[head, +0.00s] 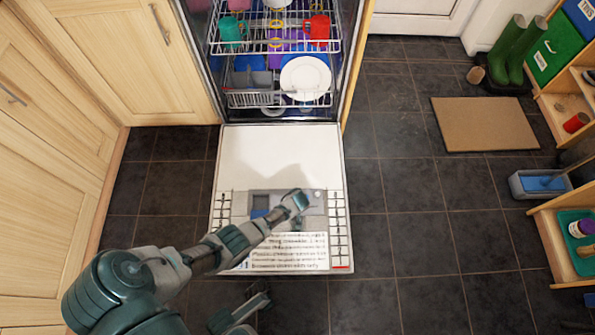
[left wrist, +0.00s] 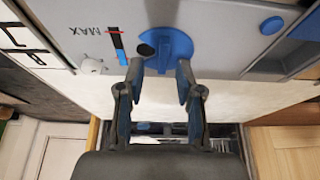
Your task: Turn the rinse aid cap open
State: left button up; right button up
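The round blue rinse aid cap (left wrist: 178,40) sits on the grey dispenser panel (left wrist: 215,15) in the left wrist view, with a raised blue ridge across its middle. My left gripper (left wrist: 160,76) is open, one finger on each side of the ridge with gaps showing. I cannot tell how far its tips are above the panel. In the head view my left gripper (head: 297,199) is over the dispenser on the lowered dishwasher door (head: 250,150) and hides the cap. Dark gripper-like parts (head: 240,310) show at the bottom edge, perhaps my right gripper, partly cut off.
A MAX scale (left wrist: 118,45) and a blue button (left wrist: 271,25) flank the cap. The dishwasher's racks (head: 235,98) hold cups and a white plate (head: 306,78). Wooden cabinets (head: 60,150) stand left. The tiled floor right of the door is clear up to a mat (head: 485,124).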

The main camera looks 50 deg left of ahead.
pick_arm(q)
jog(key=v, duration=1)
jog(key=shift+r, duration=0.4)
jog(key=shift+s, duration=0.1)
